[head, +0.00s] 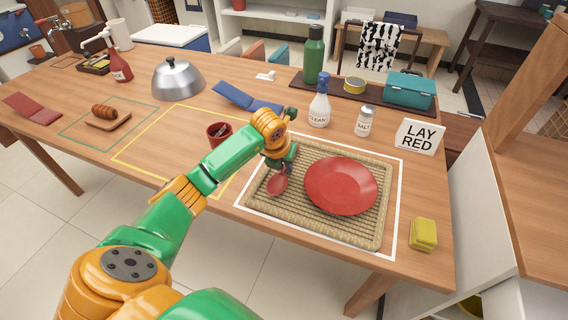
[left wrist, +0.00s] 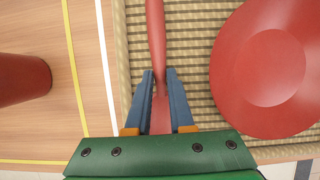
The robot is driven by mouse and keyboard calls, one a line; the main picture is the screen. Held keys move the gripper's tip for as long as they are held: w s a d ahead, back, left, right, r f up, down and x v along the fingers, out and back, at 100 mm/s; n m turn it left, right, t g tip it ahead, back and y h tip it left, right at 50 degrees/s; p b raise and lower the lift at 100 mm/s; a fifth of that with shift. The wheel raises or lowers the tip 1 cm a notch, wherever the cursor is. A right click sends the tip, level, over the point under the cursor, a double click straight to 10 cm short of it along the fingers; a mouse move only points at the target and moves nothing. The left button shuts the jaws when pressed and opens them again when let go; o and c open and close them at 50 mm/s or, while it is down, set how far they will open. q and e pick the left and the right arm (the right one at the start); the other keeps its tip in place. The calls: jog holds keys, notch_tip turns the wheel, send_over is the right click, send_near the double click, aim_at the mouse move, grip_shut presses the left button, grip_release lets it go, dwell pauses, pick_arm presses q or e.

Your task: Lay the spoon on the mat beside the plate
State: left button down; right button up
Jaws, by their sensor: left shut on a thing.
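The red spoon (head: 277,184) is over the left part of the woven tan mat (head: 318,228), left of the red plate (head: 341,186). My left gripper (head: 287,160) is shut on the spoon's handle. In the left wrist view the spoon (left wrist: 156,30) runs between the blue fingers (left wrist: 159,78), roughly parallel to the mat's left edge. The plate (left wrist: 275,68) is to its right, with a gap between them. I cannot tell whether the spoon touches the mat. My right gripper is not in view.
A red cup (head: 219,130) stands left of the mat. Behind are a spray bottle (head: 319,108), a salt shaker (head: 364,122) and a "LAY RED" sign (head: 419,136). A yellow sponge (head: 424,234) is near the right edge. The yellow-outlined area (head: 160,150) is mostly clear.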

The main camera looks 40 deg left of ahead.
pick_arm(q)
jog(key=c, duration=0.7)
grip_release()
jog(key=shift+r, duration=0.15)
jog(key=v, duration=0.7)
jog(key=shift+s, duration=0.1)
